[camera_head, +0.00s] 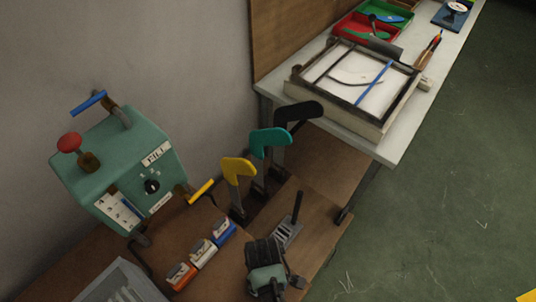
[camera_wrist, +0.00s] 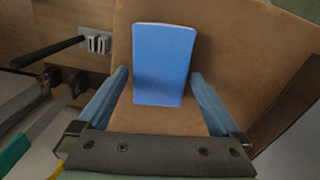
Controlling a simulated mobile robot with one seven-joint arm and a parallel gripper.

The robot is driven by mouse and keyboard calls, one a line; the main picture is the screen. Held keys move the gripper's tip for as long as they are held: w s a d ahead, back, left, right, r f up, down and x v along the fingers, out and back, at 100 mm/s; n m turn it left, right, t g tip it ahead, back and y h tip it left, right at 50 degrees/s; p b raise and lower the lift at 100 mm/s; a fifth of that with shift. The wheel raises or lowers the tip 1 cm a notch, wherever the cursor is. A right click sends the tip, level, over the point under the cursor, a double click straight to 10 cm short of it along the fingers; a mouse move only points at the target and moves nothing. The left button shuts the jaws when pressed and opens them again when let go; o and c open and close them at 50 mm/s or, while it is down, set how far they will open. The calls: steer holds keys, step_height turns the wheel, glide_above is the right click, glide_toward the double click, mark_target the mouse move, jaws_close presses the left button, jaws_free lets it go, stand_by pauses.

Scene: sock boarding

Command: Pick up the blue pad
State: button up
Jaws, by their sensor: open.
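The blue pad (camera_wrist: 163,65) shows in the wrist view as a plain blue rectangle with a thin pale edge, on a brown surface. My gripper (camera_wrist: 160,76) is open, with one blue-grey finger to the left of the pad and one to the right. Brown surface shows between the pad's lower edge and the gripper's dark crossbar. I cannot tell how far down the fingers reach along the pad. I cannot make out this pad in the head view.
A black lever (camera_wrist: 47,51) with a grey slotted plate (camera_wrist: 97,42) stands left of my gripper. A green control box (camera_head: 125,165) is at left.

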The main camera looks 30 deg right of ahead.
steer(key=shift+f, duration=0.1)
steer(key=c, duration=1.2)
step_height(320, 180, up, 10)
